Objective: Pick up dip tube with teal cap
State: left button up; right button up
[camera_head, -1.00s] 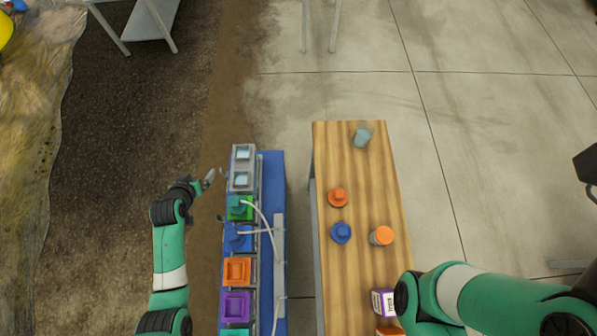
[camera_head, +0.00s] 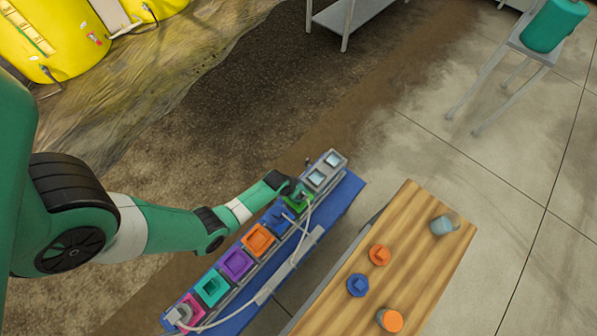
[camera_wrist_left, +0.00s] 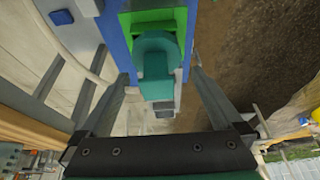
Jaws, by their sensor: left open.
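The teal cap of the dip tube (camera_wrist_left: 157,65) sits at the green socket (camera_wrist_left: 155,20) in the left wrist view. The tube below the cap is hidden. My left gripper (camera_wrist_left: 158,85) is open, with one finger on each side of the cap and visible gaps between. In the head view my left gripper (camera_head: 299,187) is at the green socket (camera_head: 297,201) near the far end of the blue rail, and it hides most of the cap. My right gripper is not in view.
The blue rail base (camera_head: 338,203) carries orange (camera_head: 258,239), purple (camera_head: 236,264) and teal (camera_head: 212,287) sockets. White hoses (camera_head: 304,228) run alongside. The wooden bench (camera_head: 425,262) at right holds orange and blue caps and a grey cup (camera_head: 443,224).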

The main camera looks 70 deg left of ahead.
pick_arm(q)
jog(key=b+x, duration=0.3)
jog(key=x, duration=0.1)
jog(key=shift+d+f, duration=0.2)
jog(key=shift+d, duration=0.05)
jog(key=shift+w+a+f, duration=0.15)
jog(key=shift+w+f, duration=0.1)
jog(key=shift+f, duration=0.15)
jog(key=shift+r, duration=0.1)
grip_shut()
